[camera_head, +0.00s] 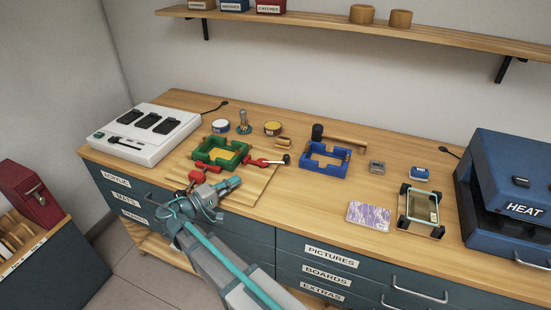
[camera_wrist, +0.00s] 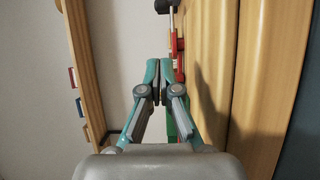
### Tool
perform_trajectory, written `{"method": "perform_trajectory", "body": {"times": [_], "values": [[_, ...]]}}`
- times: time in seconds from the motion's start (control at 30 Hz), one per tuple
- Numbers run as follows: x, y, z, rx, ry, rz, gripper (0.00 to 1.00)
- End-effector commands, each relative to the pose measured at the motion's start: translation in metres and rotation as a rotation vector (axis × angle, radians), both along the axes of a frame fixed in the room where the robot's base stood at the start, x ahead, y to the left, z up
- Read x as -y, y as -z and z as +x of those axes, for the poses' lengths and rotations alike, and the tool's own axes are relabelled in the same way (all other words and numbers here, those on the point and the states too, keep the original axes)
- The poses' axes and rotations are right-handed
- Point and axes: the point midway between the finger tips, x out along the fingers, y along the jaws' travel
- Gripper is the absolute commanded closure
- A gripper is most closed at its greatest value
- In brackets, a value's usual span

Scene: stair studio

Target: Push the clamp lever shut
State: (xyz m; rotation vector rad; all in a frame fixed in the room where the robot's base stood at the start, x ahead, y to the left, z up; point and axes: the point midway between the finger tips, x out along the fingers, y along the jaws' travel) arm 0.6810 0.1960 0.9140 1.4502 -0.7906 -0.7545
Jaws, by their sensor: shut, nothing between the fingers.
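A green frame (camera_head: 222,150) stands on the wooden board on the bench, with something yellow inside it. A red clamp (camera_head: 258,162) sits at its right side, its lever ending in a black knob (camera_head: 287,158) that points right. Another red clamp part (camera_head: 196,177) shows at the near left, close to my wrist. My gripper (camera_head: 238,181) is shut and empty, low over the board in front of the frame. In the wrist view the shut fingertips (camera_wrist: 157,64) are beside red clamp parts (camera_wrist: 178,58), with the black knob (camera_wrist: 162,6) beyond; contact cannot be told.
A blue frame (camera_head: 326,158) and a mallet (camera_head: 340,138) lie to the right. Tins (camera_head: 272,128) and a stamp (camera_head: 243,122) stand behind the green frame. A white machine (camera_head: 145,132) is at left, a blue heat press (camera_head: 505,180) at right.

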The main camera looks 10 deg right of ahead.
Motion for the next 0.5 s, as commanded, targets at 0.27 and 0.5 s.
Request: {"method": "perform_trajectory", "body": {"times": [0.27,0.5], "values": [[0.018,-0.002,0.012,0.0,0.003,0.0,1.0],[0.056,-0.003,0.036,-0.002,0.004,0.0,1.0]]}}
